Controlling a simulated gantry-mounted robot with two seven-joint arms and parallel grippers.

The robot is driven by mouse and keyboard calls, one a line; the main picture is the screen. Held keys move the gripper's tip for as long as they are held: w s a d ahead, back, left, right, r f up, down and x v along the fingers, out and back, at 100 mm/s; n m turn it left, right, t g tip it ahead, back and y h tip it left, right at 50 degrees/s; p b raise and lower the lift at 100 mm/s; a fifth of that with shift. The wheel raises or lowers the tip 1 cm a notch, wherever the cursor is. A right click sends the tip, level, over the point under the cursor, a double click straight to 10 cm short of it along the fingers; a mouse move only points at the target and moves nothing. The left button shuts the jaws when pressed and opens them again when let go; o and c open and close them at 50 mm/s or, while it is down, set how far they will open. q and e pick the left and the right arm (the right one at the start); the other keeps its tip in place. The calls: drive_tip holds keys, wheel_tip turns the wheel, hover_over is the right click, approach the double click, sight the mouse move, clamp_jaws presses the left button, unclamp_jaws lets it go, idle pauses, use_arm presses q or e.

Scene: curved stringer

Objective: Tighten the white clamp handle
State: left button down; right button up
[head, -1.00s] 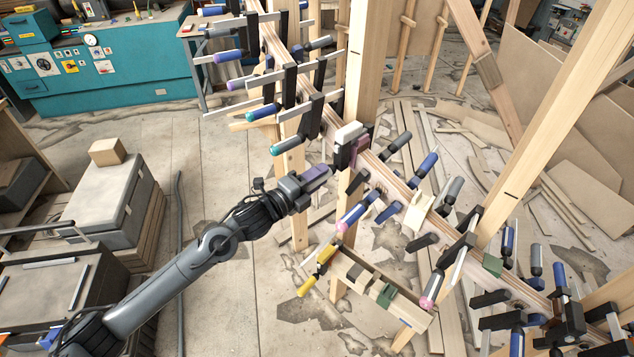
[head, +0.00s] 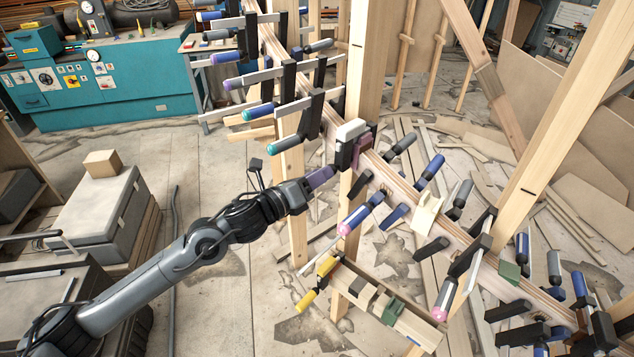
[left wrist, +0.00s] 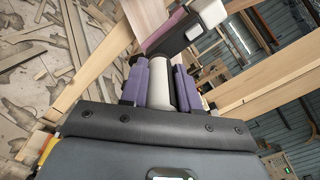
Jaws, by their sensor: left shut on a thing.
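The white clamp is fixed on the curved wooden stringer (head: 385,172). Its white upper end (head: 351,130) and dark body with a mauve pad show in the head view, just beyond my left gripper (head: 322,177). In the left wrist view, the white clamp handle (left wrist: 162,85) stands between the purple fingers of the left gripper (left wrist: 162,90), which are shut on it. The white clamp end (left wrist: 207,12) shows farther up. The fingers hide part of the handle. My right gripper is in neither view.
Many other clamps line the stringer, including a teal-tipped one (head: 290,143) to the left and a blue one with a pink tip (head: 360,215) below. A wooden post (head: 365,75) rises behind. A wooden tray (head: 385,305) sits lower down. Open floor lies left.

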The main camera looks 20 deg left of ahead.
use_arm(q)
drive_tip(key=shift+d+m, duration=0.1)
drive_tip(key=shift+m, duration=0.2)
drive_tip(key=c, duration=0.8)
unclamp_jaws()
drive_tip(key=shift+s, duration=0.1)
drive_tip(key=shift+s+a, duration=0.25)
drive_tip(key=shift+a, duration=0.05)
drive_tip(key=shift+b+v, duration=0.35)
drive_tip(key=shift+v, duration=4.65)
